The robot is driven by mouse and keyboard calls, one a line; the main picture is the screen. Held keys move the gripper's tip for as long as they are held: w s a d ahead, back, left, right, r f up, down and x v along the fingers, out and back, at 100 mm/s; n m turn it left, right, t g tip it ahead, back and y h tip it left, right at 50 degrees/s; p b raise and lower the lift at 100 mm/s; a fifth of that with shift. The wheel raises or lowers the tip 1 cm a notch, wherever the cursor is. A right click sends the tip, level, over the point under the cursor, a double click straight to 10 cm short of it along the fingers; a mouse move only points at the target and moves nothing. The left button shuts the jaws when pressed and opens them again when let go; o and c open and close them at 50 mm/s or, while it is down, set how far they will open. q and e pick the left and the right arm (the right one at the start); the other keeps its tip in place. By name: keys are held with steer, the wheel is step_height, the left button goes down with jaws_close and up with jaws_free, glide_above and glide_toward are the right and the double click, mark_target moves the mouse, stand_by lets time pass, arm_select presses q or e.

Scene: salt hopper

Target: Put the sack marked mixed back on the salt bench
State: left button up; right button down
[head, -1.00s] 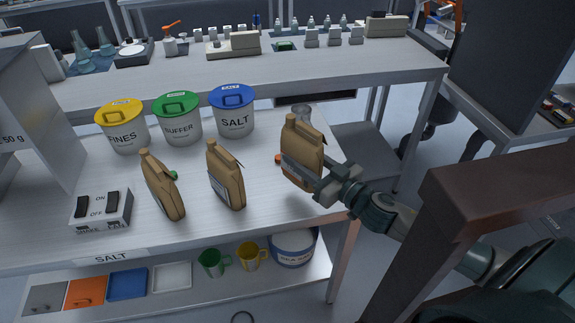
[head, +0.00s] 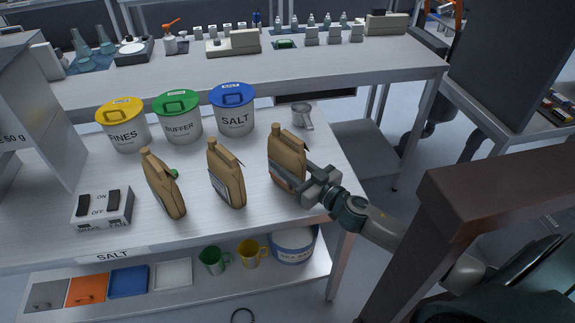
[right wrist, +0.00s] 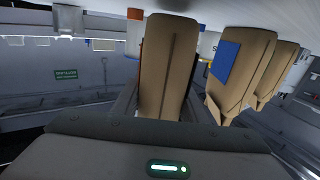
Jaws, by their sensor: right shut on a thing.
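Three brown paper sacks are at the salt bench (head: 70,235). My right gripper (head: 303,188) is shut on the rightmost sack (head: 286,152), which is upright at the right part of the bench top. I cannot tell whether its base touches the bench. The held sack (right wrist: 167,70) also fills the middle of the right wrist view. The middle sack (head: 226,175) stands upright to its left, and the left sack (head: 162,185) leans a little. No mark reading mixed is legible on any sack. My left gripper is out of view.
Lidded tubs marked fines (head: 123,127), buffer (head: 179,120) and salt (head: 233,112) stand behind the sacks. A metal cup (head: 302,117) is at the back right. A switch box (head: 102,208) sits at the front left. A brown beam (head: 480,190) is near my right arm.

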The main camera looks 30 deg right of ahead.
steer(key=shift+f, duration=0.65)
steer(key=c, duration=1.3)
jaws_free()
steer(key=shift+o, duration=1.1)
steer(key=shift+f, duration=0.1)
steer(key=shift+s+f+b, duration=0.1)
steer(key=shift+s+b, duration=0.1)
steer(key=shift+b, duration=0.15)
steer(key=b+v, duration=0.1)
steer(key=v, duration=0.1)
steer(key=f+b+v, duration=0.1)
steer(key=v, duration=0.2)
steer(key=b+v, duration=0.1)
steer(key=v, duration=0.6)
steer(key=shift+s+r+b, duration=0.1)
steer(key=shift+b, duration=0.3)
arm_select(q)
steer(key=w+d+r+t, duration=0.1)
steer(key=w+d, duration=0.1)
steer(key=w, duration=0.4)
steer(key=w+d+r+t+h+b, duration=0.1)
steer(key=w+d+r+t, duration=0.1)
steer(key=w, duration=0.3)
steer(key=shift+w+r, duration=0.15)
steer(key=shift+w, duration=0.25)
arm_select(e)
steer(key=shift+v, duration=2.45)
